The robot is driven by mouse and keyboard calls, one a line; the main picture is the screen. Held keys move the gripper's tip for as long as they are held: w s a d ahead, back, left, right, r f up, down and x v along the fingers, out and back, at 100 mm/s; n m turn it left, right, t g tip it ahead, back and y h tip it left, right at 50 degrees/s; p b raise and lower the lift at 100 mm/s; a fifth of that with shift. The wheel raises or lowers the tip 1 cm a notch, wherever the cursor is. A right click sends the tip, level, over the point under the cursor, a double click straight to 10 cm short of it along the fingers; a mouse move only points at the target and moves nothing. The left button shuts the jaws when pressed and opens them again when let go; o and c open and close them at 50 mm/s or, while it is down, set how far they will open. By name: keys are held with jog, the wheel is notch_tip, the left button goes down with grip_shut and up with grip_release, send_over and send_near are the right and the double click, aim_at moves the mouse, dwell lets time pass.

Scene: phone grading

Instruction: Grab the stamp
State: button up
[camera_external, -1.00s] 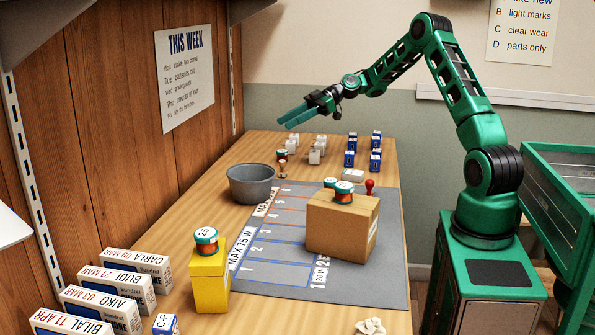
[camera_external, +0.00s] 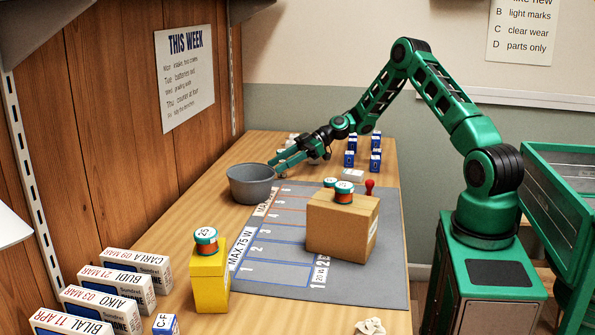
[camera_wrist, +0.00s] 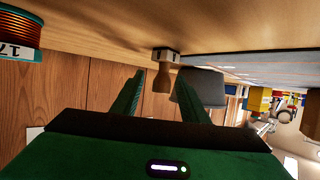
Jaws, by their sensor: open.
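The stamp (camera_wrist: 161,78) shows in the wrist view as a wooden handle on a small, pale-sided base, standing on the table. That view is upside down, so the handle points down in the picture. My gripper (camera_wrist: 163,74) is open, with one green finger on each side of the handle in the picture. I cannot tell whether the handle is between the fingers or just beyond their tips. In the external view my gripper (camera_external: 274,167) is low over the table behind the grey bowl, and it hides the stamp.
The grey bowl (camera_external: 251,184) stands close to the fingers. A labelled coil (camera_wrist: 18,34) is at the wrist view's left. A cardboard box (camera_external: 338,228) with coils on top and a red-knobbed object (camera_external: 370,185) are on the grey mat (camera_external: 270,279). Blue-and-white boxes (camera_external: 349,159) stand farther back.

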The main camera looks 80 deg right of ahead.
jog(key=shift+x, duration=1.6)
grip_shut()
jog(key=shift+r, duration=0.2)
